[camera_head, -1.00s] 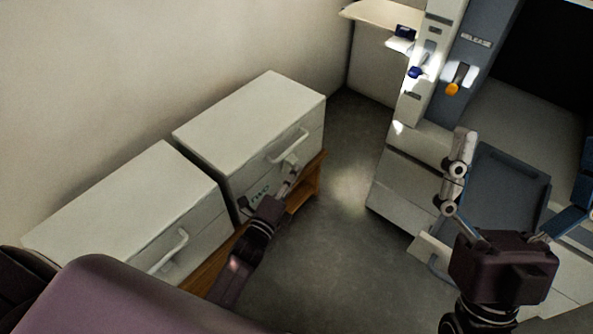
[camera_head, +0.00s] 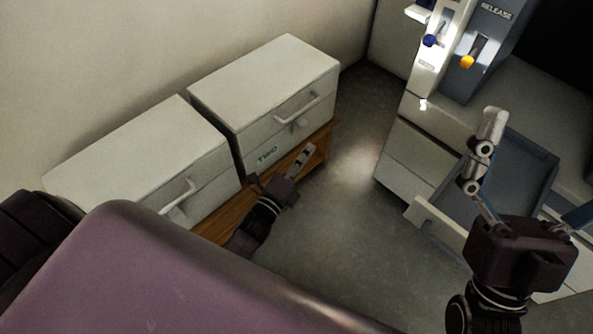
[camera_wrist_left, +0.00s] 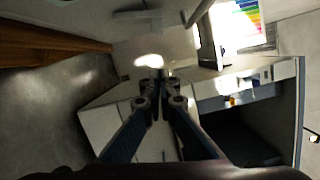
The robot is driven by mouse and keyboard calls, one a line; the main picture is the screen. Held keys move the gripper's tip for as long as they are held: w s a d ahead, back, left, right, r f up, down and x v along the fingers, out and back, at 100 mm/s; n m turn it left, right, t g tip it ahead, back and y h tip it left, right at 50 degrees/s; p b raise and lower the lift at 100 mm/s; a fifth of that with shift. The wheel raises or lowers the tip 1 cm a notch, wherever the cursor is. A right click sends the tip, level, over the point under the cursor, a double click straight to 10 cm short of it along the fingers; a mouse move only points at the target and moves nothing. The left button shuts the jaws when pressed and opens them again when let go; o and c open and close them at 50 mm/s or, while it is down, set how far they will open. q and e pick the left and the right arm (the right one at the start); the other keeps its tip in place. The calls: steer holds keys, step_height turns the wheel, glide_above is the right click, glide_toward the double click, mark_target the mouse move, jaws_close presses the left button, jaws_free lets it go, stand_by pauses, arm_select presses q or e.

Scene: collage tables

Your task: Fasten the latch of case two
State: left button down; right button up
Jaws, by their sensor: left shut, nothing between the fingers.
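Case two (camera_head: 262,84) is a white case with the word "TWO" on its front and a pale bar handle (camera_head: 297,109). It stands at the back left in the head view, and its lid looks down. I cannot clearly make out its latch. My left gripper (camera_head: 308,150) is shut and empty, just in front of and below the case's front face, apart from it. Its closed fingers also show in the left wrist view (camera_wrist_left: 156,90).
A second white case (camera_head: 130,150) stands left of case two. Both are on a wooden table (camera_head: 325,140). At right are a grey unit marked "RELEASE" with an orange-tipped lever (camera_head: 468,61), white drawers (camera_head: 405,165) and a dark tray (camera_head: 535,165). Grey floor lies between.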

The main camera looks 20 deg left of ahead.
arm_select(q)
steer(key=s+p, duration=0.1)
steer(key=s, duration=0.6)
steer(key=shift+a, duration=0.35)
arm_select(e)
steer(key=w+f+g+h, duration=0.1)
steer(key=w+f+g, duration=0.3)
steer(key=w+f, duration=0.2)
steer(key=shift+a+h, duration=0.3)
steer(key=shift+a, duration=0.1)
arm_select(q)
steer(key=shift+f, duration=0.1)
